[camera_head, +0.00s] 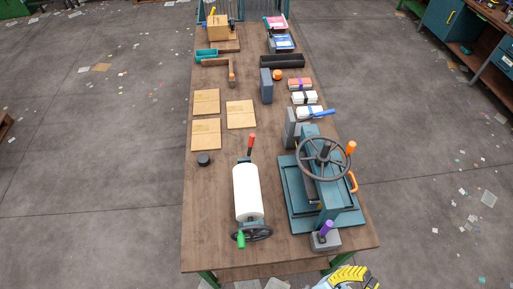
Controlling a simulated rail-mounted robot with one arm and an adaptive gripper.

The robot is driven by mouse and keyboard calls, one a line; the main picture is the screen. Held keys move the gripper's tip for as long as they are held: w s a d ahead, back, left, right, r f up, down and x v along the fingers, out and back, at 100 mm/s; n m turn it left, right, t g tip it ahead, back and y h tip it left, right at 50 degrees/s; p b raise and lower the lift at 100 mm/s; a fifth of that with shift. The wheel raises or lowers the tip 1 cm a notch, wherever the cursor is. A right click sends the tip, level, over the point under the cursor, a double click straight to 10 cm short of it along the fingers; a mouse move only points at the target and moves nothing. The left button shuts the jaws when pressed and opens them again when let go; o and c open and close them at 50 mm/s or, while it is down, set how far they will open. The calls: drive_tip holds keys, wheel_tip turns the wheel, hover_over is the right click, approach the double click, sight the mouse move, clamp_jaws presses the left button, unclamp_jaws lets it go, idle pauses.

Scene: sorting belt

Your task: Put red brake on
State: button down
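A lever with a red grip (251,141) stands at the far end of a white roll (247,191) on the near part of the wooden table (220,251). Its dark stem leans slightly, with the red end up. I take this lever to be the red brake; its exact setting is too small to tell. A dark handwheel (259,233) with a green knob (241,240) is at the near end of the roll. My gripper cannot be made out; only a yellow and pale part, likely of my arm, shows at the bottom edge.
A teal press (291,193) with a large wheel and orange knob stands right of the roll. A purple-handled lever (325,229) is at its front. Flat cardboard pieces (206,134) and a black puck (204,159) lie farther back. The table left of the roll is clear.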

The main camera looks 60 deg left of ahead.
drive_tip(key=w+a+f+m+g+y+b, duration=0.1)
drive_tip(key=w+a+f+g+y+b, duration=0.2)
drive_tip(key=a+f, duration=0.4)
drive_tip(key=w+a+f+m+g+y+b, duration=0.1)
drive_tip(key=w+a+f+m+g+b, duration=0.1)
drive_tip(key=w+a+f, duration=0.45)
drive_tip(key=w+a+f+m+g+y+b, duration=0.1)
drive_tip(key=w+a+f+g+y+b, duration=0.2)
drive_tip(key=a, duration=0.6)
drive_tip(key=s+a+f+g+y+b, duration=0.2)
drive_tip(key=s+a+f+y, duration=0.1)
drive_tip(key=a, duration=0.6)
drive_tip(key=s+a+f+m+g+y+b, duration=0.1)
drive_tip(key=s+a+f+g+y+b, duration=0.1)
drive_tip(key=a, duration=0.7)
drive_tip(key=s+a+f+g+y+b, duration=0.2)
drive_tip(key=s+a+f+g+y, duration=0.2)
drive_tip(key=a, duration=0.6)
drive_tip(key=shift+s+m+y+b, duration=0.25)
drive_tip(key=shift+m+y+b, duration=0.05)
drive_tip(key=shift+y+b, duration=0.1)
